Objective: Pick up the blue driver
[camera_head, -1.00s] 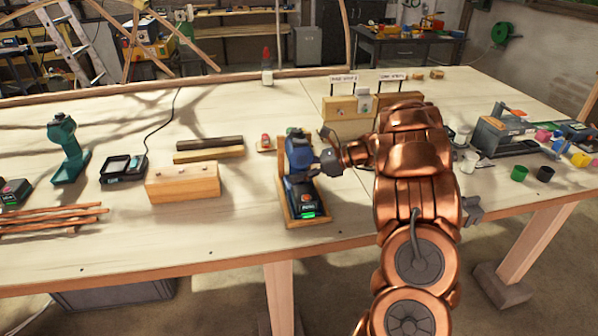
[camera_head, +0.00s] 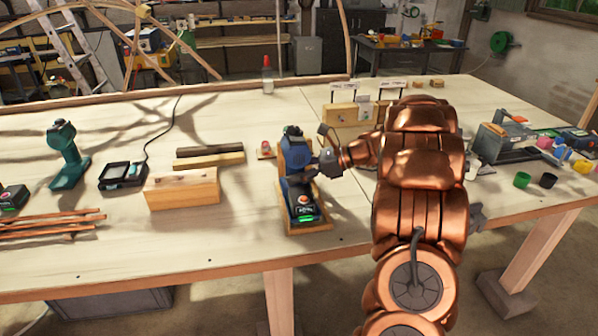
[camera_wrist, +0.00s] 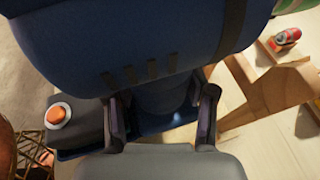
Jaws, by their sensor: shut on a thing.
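The blue driver (camera_head: 296,157) stands upright at its wooden holder (camera_head: 322,221), near the front edge of the bench. Its dark foot has a red-orange button and a green light. My gripper (camera_head: 318,170) comes in from the right and is shut on the driver's handle below the blue head. In the wrist view the blue body (camera_wrist: 150,45) fills the top, and my gripper's two fingers (camera_wrist: 162,110) lie on either side of the handle. The orange button shows at lower left. Whether the foot still touches the holder is hard to tell.
A wooden block (camera_head: 182,190) stands left of the holder, with dark and pale strips (camera_head: 208,155) behind it. A teal driver (camera_head: 67,158) and black charger (camera_head: 122,173) are farther left. Labelled wooden racks (camera_head: 345,115) stand behind my arm. The bench front between block and holder is clear.

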